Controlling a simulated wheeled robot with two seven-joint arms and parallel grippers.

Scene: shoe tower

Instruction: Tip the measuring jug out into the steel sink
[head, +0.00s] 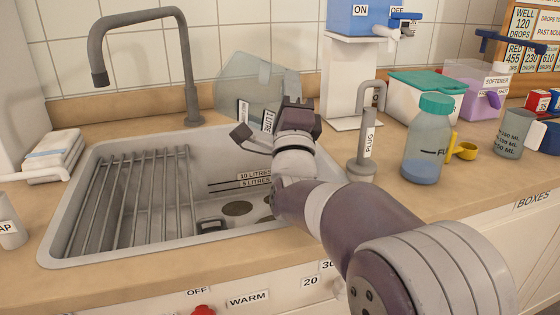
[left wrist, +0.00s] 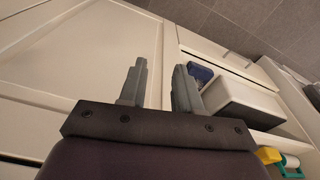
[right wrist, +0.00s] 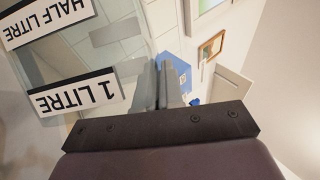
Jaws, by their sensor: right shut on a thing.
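The clear measuring jug (head: 245,82) is tilted over above the back right of the steel sink (head: 222,153), to the right of the tap. Its HALF LITRE and 1 LITRE labels run sideways there. The jug (right wrist: 60,60) also fills the upper left of the right wrist view, its labels upside down. My right gripper (head: 292,98) is shut on the jug at its right side; the fingers (right wrist: 165,85) are close together. I cannot tell how much liquid the jug holds. My left gripper (left wrist: 160,85) is open and empty, facing cupboard fronts; it is outside the head view.
The grey tap (head: 150,20) arches over the sink's back. A rack of bars (head: 135,195) covers the basin's left part. A plug post (head: 369,130) and a teal-capped bottle (head: 428,140) stand right of the sink. Folded cloths (head: 53,150) lie at left.

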